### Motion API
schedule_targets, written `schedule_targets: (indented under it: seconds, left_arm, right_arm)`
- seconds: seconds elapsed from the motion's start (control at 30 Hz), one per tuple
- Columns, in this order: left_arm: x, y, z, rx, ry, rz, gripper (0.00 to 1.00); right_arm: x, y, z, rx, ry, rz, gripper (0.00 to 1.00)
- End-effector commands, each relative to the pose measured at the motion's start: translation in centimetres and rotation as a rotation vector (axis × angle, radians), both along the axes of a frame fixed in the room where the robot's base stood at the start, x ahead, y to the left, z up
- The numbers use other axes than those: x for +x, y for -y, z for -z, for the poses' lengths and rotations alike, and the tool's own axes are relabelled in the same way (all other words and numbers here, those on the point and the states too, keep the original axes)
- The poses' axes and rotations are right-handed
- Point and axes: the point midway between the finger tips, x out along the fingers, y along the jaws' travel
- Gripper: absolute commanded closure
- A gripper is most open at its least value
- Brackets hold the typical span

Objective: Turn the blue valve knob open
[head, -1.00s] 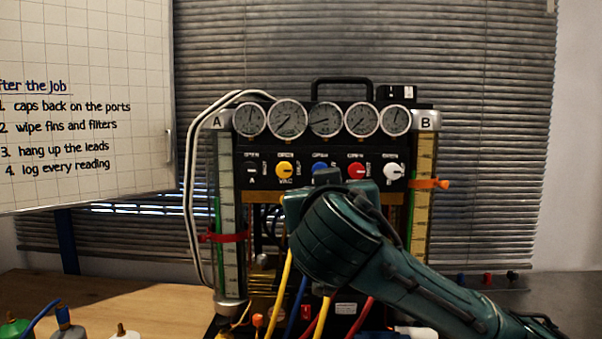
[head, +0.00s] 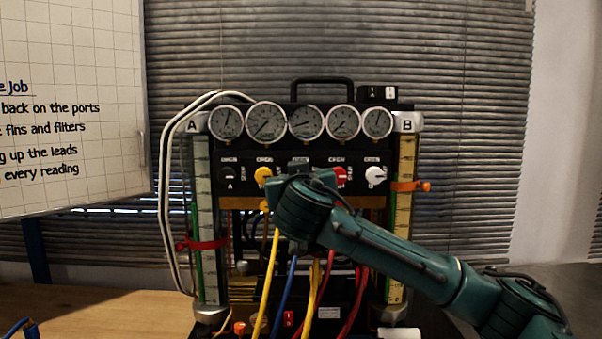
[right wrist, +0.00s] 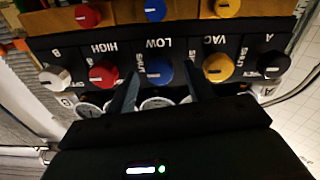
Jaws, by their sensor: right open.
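The blue valve knob (right wrist: 158,73), labelled LOW, is on the black panel of the gauge rig and shows in the right wrist view, which sees the panel upside down. My right gripper (right wrist: 161,71) is open, with one finger on each side of the blue knob. I cannot tell whether the fingers touch it. In the head view my right gripper (head: 302,170) is in front of the panel and hides the blue knob. My left gripper is not in view.
A yellow knob (right wrist: 219,67) and a red knob (right wrist: 102,74) flank the blue one closely. White (right wrist: 54,79) and black (right wrist: 273,65) knobs sit at the row's ends. Gauges (head: 306,121) stand above the row. Coloured hoses (head: 291,285) hang below.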

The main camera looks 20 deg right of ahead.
Motion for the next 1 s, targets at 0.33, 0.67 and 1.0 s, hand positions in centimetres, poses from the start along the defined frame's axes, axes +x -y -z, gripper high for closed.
schedule_targets:
  seconds: [0.33, 0.67, 1.0]
  left_arm:
    - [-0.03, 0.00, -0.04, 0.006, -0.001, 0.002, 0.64]
    - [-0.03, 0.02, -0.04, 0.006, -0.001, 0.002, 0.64]
    - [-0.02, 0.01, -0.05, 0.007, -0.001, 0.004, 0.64]
  right_arm:
    - [0.89, 0.28, -0.02, 0.002, 0.002, 0.000, 0.48]
    - [0.86, 0.27, -0.01, 0.001, 0.001, 0.000, 0.69]
    - [0.86, 0.28, 0.01, 0.001, 0.000, 0.000, 0.92]
